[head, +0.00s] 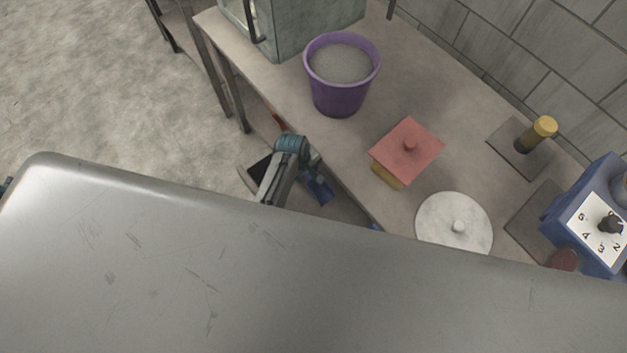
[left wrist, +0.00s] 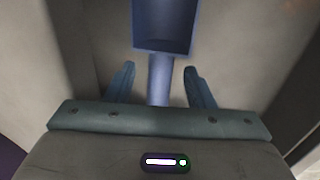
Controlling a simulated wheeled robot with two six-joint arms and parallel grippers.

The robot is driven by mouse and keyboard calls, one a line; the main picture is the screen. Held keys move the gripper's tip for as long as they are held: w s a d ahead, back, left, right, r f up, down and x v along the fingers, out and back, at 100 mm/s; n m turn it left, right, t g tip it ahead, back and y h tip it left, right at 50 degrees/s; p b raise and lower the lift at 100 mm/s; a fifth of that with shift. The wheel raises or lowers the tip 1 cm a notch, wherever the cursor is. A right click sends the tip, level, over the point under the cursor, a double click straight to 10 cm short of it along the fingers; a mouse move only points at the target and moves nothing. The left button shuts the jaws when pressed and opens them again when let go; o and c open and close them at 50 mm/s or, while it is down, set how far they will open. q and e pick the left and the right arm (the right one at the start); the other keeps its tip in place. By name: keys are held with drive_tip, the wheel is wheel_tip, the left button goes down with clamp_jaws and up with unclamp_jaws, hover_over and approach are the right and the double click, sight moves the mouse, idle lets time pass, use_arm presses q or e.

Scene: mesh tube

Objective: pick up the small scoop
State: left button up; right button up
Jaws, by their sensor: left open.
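The small scoop is blue. In the head view its blue part (head: 318,191) shows beside the front edge of the table, just past my left gripper (head: 309,162). In the left wrist view the scoop's square pan (left wrist: 163,25) lies ahead and its handle (left wrist: 160,80) runs back between the two fingers of my left gripper (left wrist: 160,69). The fingers are open, with a gap on each side of the handle. I cannot tell what the scoop rests on or hangs from. My right gripper is not in view.
On the table (head: 400,60) stand a purple bucket (head: 338,98), a red-lidded box (head: 407,150), a round white lid (head: 453,222), a yellow-topped post (head: 541,130) and a blue dial device (head: 590,215). A large grey surface (head: 200,270) hides the lower head view.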

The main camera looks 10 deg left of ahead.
use_arm(q)
clamp_jaws()
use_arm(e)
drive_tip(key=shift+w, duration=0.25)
use_arm(q)
drive_tip(key=shift+r, duration=0.1)
